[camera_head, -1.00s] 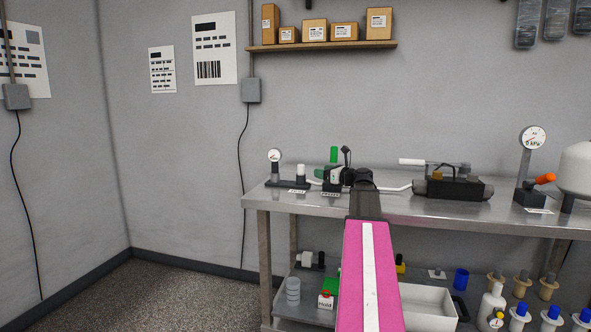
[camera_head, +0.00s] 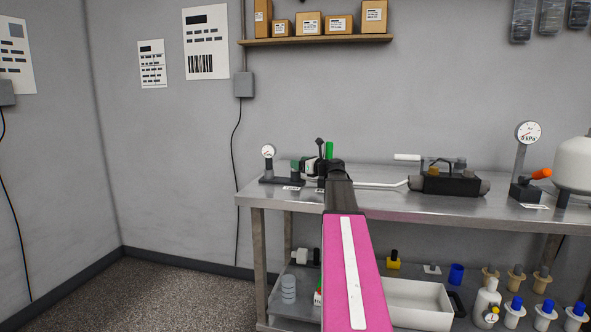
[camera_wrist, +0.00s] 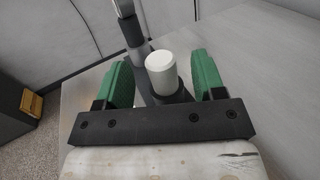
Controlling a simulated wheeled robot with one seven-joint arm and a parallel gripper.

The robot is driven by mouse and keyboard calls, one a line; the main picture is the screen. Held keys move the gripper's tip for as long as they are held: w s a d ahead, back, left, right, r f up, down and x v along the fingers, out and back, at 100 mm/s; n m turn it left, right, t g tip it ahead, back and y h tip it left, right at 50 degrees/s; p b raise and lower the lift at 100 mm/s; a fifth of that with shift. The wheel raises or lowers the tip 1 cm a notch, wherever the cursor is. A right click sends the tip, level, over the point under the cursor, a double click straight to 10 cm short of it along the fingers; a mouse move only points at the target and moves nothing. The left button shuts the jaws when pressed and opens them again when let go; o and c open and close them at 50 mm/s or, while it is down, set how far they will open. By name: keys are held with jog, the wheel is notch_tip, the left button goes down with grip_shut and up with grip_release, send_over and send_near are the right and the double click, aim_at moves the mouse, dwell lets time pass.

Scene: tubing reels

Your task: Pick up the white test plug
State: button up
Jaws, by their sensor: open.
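The white test plug (camera_wrist: 161,74) stands upright on a dark base in the wrist view, a short cylinder with a pale round top. My gripper (camera_wrist: 163,80) is open, with one green finger on each side of the plug. A gap shows between the plug and each finger, slightly wider on the left. In the head view my gripper (camera_head: 304,168) is over the left end of the bench, and it largely hides the plug. The dark base (camera_head: 270,180) carries a small round gauge (camera_head: 268,151) at its left end.
A black clamp fixture (camera_head: 449,184) and a larger gauge (camera_head: 528,132) stand farther right. A white tray (camera_head: 415,300) and several fittings are on the lower shelf.

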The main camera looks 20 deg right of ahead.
jog(key=shift+x, duration=1.2)
jog(key=c, duration=1)
jog(key=shift+r, duration=0.85)
notch_tip(320, 180, up, 2)
jog(key=shift+r, duration=0.2)
jog(key=s+a+r, duration=0.2)
jog(key=s, duration=0.1)
jog(key=s+a+r, duration=0.2)
jog(key=s, duration=0.1)
jog(key=s+a+r, duration=0.2)
jog(key=s, duration=0.2)
jog(key=shift+a+r, duration=0.15)
jog(key=shift+r, duration=0.25)
jog(key=shift+w, duration=0.1)
